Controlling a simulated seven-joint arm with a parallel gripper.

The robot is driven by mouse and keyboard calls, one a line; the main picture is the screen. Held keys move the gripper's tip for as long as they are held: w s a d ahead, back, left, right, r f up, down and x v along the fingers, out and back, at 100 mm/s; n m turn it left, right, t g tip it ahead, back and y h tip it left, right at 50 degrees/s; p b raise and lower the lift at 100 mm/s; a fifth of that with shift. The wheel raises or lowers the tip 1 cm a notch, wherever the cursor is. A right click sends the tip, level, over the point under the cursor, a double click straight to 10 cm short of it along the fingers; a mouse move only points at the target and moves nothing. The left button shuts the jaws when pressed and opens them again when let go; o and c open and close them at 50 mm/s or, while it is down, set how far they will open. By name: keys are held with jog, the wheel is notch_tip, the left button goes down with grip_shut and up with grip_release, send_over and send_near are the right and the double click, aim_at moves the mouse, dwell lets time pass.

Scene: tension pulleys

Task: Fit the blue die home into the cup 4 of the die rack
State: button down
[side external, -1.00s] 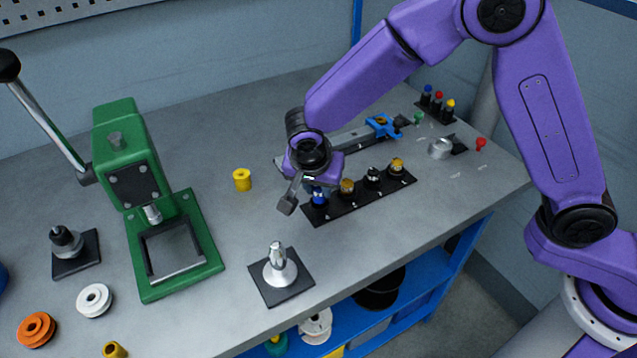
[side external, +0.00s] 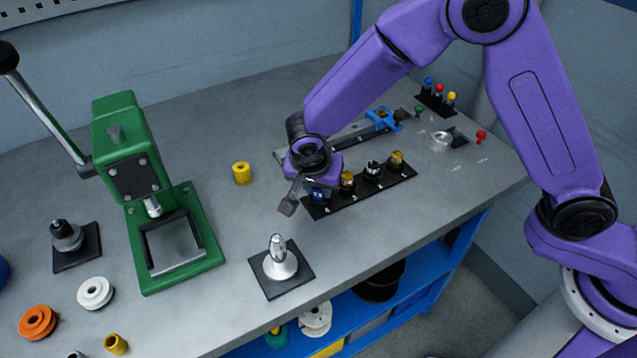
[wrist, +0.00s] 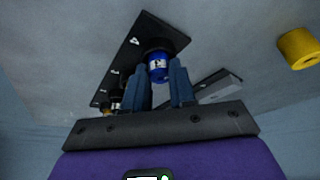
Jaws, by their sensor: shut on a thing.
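The blue die (wrist: 159,67) is between the two fingers of my gripper (wrist: 161,84), which is shut on it. In the side external view the die (side external: 319,195) shows low under my gripper (side external: 312,186), at the left end of the black die rack (side external: 390,181). In the wrist view the die is lined up with a dark round cup (wrist: 152,44) at the rack's end. I cannot tell how deep it sits in that cup. Other dies, two brassy (side external: 347,181) (side external: 397,161) and one dark and silvery (side external: 373,170), stand along the rack.
A yellow bushing (side external: 242,173) stands left of the rack. A silver spindle (side external: 281,262) on a black plate is in front, and a green press (side external: 150,190) is at left. A grey rail with a blue clamp (side external: 383,119) lies behind the rack.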

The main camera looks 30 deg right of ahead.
jog(key=c, duration=0.8)
grip_release()
jog(key=shift+f, duration=0.1)
jog(key=shift+c, duration=0.2)
jog(key=v, duration=1.7)
jog(key=shift+r, duration=0.25)
jog(key=shift+s, duration=0.15)
jog(key=s+d+f+n+g+y, duration=0.1)
jog(key=s+d+f+n, duration=0.1)
jog(key=s+d+n, duration=0.8)
jog(key=s+d+f+n+g+y, duration=0.2)
jog(key=s+d+n, duration=0.9)
jog(key=d, duration=0.5)
jog(key=shift+s+d+f+n+y, duration=0.25)
jog(key=shift+s+d+n+y, duration=0.05)
jog(key=shift+s, duration=0.8)
